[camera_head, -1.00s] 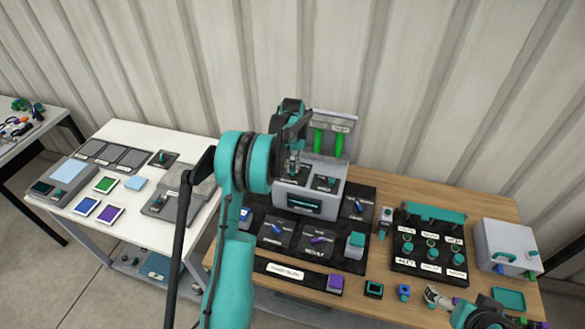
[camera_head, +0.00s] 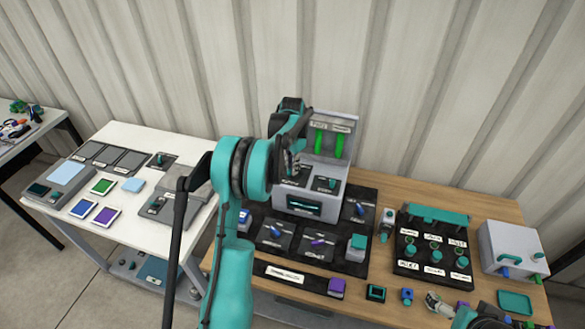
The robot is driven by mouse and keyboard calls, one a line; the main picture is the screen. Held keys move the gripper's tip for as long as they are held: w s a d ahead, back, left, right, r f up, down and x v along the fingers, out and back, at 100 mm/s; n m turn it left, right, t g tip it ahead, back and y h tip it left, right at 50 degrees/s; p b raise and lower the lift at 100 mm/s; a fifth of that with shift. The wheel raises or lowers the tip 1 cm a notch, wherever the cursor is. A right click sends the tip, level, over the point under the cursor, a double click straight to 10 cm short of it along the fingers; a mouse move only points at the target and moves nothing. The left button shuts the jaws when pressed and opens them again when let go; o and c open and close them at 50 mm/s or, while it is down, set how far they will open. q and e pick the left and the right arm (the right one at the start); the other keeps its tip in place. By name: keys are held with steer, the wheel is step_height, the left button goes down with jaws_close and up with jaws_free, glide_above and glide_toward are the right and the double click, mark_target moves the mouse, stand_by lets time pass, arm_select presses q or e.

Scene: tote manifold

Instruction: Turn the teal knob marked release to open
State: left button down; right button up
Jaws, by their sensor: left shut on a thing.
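A grey box (camera_head: 302,205) stands at the back of the wooden table with small dials on its sloped top. My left gripper (camera_head: 292,174) is over the left dial of that top and is shut on a knob there; the fingers and arm hide most of the knob. A second teal knob (camera_head: 331,183) sits uncovered on the right dial. The labels by both dials are too small to read surely. My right gripper (camera_head: 436,302) is low at the table's front right, partly cut off; its jaws are unclear.
Behind the dials a panel holds two green bars (camera_head: 329,143). A black board (camera_head: 434,250) with several teal knobs stands right, beside a white box (camera_head: 510,248). A purple block (camera_head: 336,286) and small blocks lie in front. A white table (camera_head: 128,225) stands left.

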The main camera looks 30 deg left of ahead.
arm_select(q)
steer(key=shift+m, duration=0.4)
steer(key=c, duration=1.5)
jaws_free()
steer(key=shift+c, duration=0.2)
steer(key=shift+r, duration=0.15)
step_height(320, 180, up, 12)
